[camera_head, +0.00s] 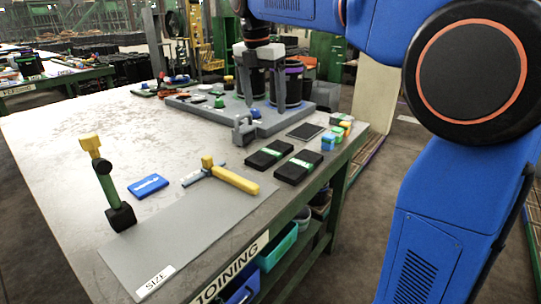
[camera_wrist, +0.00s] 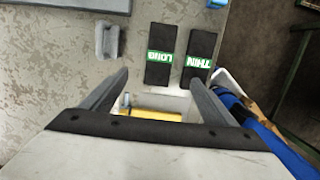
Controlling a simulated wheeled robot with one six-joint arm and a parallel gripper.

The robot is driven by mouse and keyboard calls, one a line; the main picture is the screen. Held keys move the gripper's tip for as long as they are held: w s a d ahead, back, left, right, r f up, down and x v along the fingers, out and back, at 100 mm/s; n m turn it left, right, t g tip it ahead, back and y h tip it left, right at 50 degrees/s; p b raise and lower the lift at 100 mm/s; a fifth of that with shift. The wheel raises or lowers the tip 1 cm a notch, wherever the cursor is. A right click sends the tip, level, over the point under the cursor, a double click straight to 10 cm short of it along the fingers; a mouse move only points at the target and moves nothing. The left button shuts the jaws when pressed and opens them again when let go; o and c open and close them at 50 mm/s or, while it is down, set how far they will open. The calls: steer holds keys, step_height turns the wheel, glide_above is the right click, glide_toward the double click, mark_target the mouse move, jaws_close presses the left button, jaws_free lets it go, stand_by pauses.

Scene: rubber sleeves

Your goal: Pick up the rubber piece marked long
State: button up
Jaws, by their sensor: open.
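The rubber piece marked LONG (camera_wrist: 162,38) is a flat black block with a green band and white lettering. It lies on the table, left of a similar black piece marked THIN (camera_wrist: 203,42) in the wrist view. In the head view the LONG piece appears to be the one nearer the grey block (camera_head: 269,153), with the THIN piece (camera_head: 298,167) closer to the table edge. My gripper (camera_head: 264,106) is open and empty, held above the table.
A grey notched block (camera_head: 243,130) stands beside the LONG piece. A yellow-handled tool (camera_head: 235,180) lies on the grey mat (camera_head: 185,228). Small coloured blocks (camera_head: 338,133) and a dark flat square (camera_head: 305,131) lie behind. A green post with yellow top (camera_head: 107,185) stands left.

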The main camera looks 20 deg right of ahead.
glide_above(270, 152)
steer(key=a, duration=0.1)
steer(key=f, duration=1)
steer(key=shift+s+f, duration=0.4)
steer(key=shift+w+d+f, duration=0.15)
steer(key=shift+f, duration=0.8)
steer(key=shift+w+d+f, duration=0.1)
steer(key=shift+d+f, duration=0.05)
steer(key=shift+f, duration=0.85)
steer(key=shift+w+d+f, duration=0.15)
steer(key=shift+f, duration=0.8)
steer(key=c, duration=1.3)
steer(key=shift+r, duration=0.1)
